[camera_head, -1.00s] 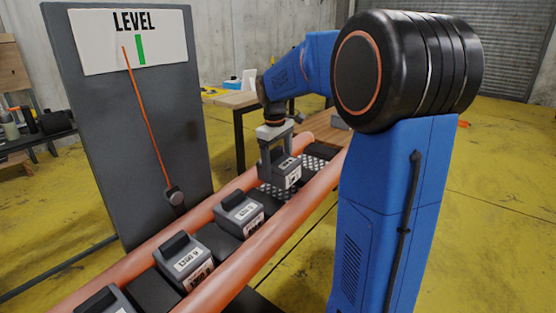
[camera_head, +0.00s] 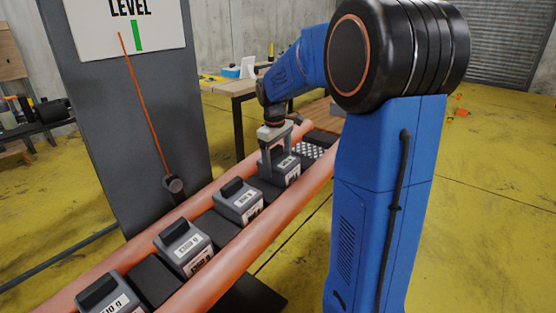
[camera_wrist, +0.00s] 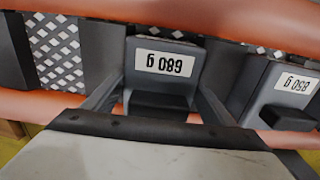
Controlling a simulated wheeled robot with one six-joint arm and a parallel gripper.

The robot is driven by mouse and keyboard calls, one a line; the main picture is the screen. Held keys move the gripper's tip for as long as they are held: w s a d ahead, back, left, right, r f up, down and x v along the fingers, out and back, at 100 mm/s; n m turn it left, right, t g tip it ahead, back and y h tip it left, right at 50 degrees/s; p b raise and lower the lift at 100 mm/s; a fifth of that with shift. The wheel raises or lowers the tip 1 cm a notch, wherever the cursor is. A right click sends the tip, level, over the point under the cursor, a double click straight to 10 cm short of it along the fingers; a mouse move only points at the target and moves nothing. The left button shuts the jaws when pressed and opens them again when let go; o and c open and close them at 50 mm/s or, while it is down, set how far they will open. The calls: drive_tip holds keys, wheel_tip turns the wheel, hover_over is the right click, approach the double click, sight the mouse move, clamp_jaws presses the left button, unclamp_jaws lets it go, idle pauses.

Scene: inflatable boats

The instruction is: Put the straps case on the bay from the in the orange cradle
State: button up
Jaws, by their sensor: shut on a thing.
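My gripper (camera_head: 280,164) is shut on a grey case (camera_head: 288,176) with a dark top block, between the two tubes of the orange cradle (camera_head: 225,275). In the wrist view the case (camera_wrist: 164,62) reads "680 g" upside down, with a finger on each side. No label names straps, so I cannot tell its contents. It is low in the row; whether it rests on the bed is unclear. A perforated bay (camera_head: 313,151) lies just beyond it, and also shows at the left of the wrist view (camera_wrist: 55,50).
Another case (camera_head: 238,203), reading "850 g" in the wrist view (camera_wrist: 288,85), stands on the near side. More cases (camera_head: 184,248) (camera_head: 110,297) follow, with dark pads between. A grey LEVEL board (camera_head: 120,120) with an orange needle stands at left. A table (camera_head: 235,97) is behind.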

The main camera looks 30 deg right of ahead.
sight(275, 161)
drive_tip(key=shift+f, duration=0.1)
idle(0.3)
drive_tip(key=o, duration=1.7)
drive_tip(key=r, duration=0.5)
drive_tip(key=a+r, duration=0.1)
drive_tip(key=r, duration=1.1)
drive_tip(key=shift+s+a+r, duration=0.15)
drive_tip(key=shift+s+a, duration=0.15)
drive_tip(key=shift+a, duration=0.05)
drive_tip(key=s+a+f+m+t, duration=0.1)
drive_tip(key=s+a+f, duration=0.3)
drive_tip(key=s, duration=0.6)
drive_tip(key=s+a+f+m+t, duration=0.1)
drive_tip(key=s+a+f, duration=0.4)
drive_tip(key=s, duration=0.5)
drive_tip(key=s+a+f+m+t+y, duration=0.1)
drive_tip(key=s+a+f+m+t, duration=0.1)
drive_tip(key=s+a+f, duration=0.3)
drive_tip(key=shift+s+a+f, duration=0.1)
drive_tip(key=shift+s+f, duration=0.45)
drive_tip(key=shift+s, duration=0.25)
drive_tip(key=shift+s+f, duration=0.5)
drive_tip(key=shift+s, duration=0.3)
drive_tip(key=shift+s+a+f, duration=0.1)
drive_tip(key=shift+s+f, duration=0.45)
drive_tip(key=shift+s, duration=0.25)
